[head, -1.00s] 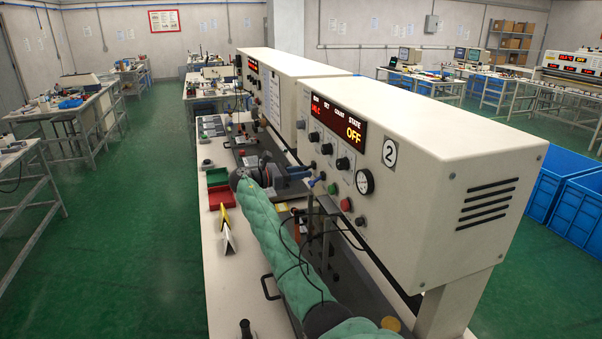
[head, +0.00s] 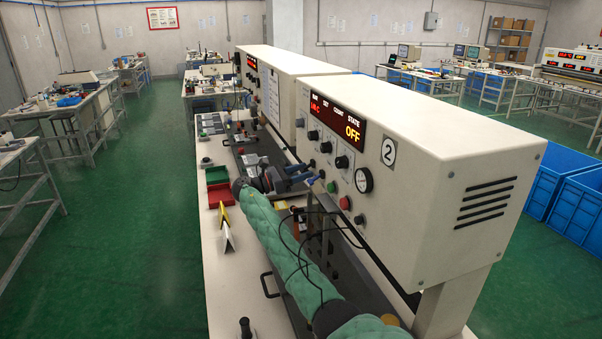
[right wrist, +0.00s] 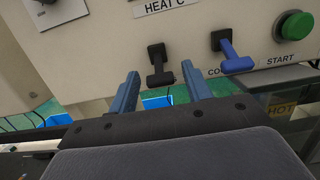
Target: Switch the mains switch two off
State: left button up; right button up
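Machine two (head: 420,150) is the cream cabinet with a "2" plate (head: 389,152) on its side. Its display (head: 338,118) reads OFF under STATE. In the right wrist view a black lever switch (right wrist: 157,62) sticks out from the panel, its handle hanging down. A blue lever switch (right wrist: 231,55) is just right of it, also pointing down. Neither switch's label reads fully. My right gripper (head: 312,177) is at the panel; in the wrist view its two blue-grey fingers (right wrist: 160,80) are apart, either side of the black lever. Contact cannot be told. My left gripper is out of view.
A green START button (right wrist: 294,25) is right of the blue lever. A HOT sign (right wrist: 281,109) shows low at the right. A second cabinet (head: 285,64) stands behind machine two. Red and green bins (head: 220,193) lie on the bench left of my right arm.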

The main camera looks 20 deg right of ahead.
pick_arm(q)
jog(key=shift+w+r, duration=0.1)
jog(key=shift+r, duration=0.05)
pick_arm(e)
jog(key=a+f, duration=0.1)
jog(key=a, duration=0.6)
jog(key=shift+s+a+f, duration=0.15)
jog(key=shift+a+f, duration=0.05)
jog(key=shift+a, duration=0.15)
jog(key=shift+a, duration=0.1)
